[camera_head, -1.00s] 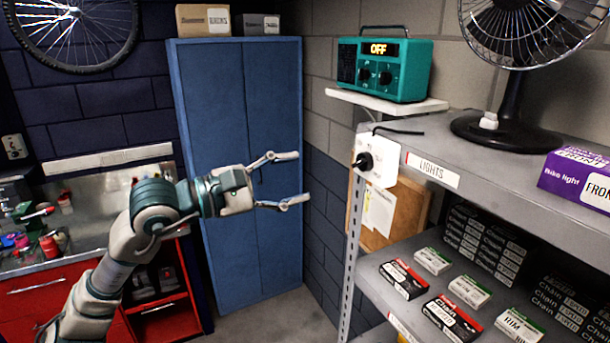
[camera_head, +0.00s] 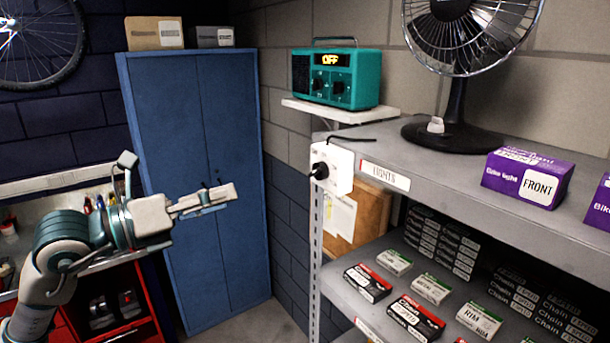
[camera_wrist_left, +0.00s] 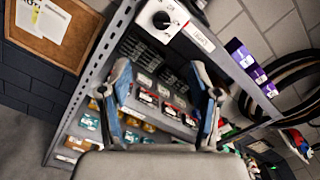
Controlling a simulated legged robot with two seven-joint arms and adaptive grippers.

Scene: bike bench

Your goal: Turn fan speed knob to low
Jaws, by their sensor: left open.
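A white box (camera_head: 332,167) with a round black knob (camera_head: 320,171) is fixed to the front corner of the shelf. The box shows again at the top of the left wrist view (camera_wrist_left: 162,20), with its knob (camera_wrist_left: 161,19) facing the camera. The knob's setting is too small to read. A black desk fan (camera_head: 455,95) with a wire cage stands on the top shelf. My left gripper (camera_head: 226,196) is left of the box, apart from it, empty and seen nearly edge-on. In the wrist view its two fingers (camera_wrist_left: 166,85) are spread, below the box.
A teal radio (camera_head: 336,78) reading OFF sits on a small white ledge (camera_head: 340,111). The grey shelf (camera_head: 400,160) holds purple bike light boxes (camera_head: 527,176), with chain boxes below. A blue cabinet (camera_head: 200,180) stands behind my gripper. Free space lies between gripper and shelf.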

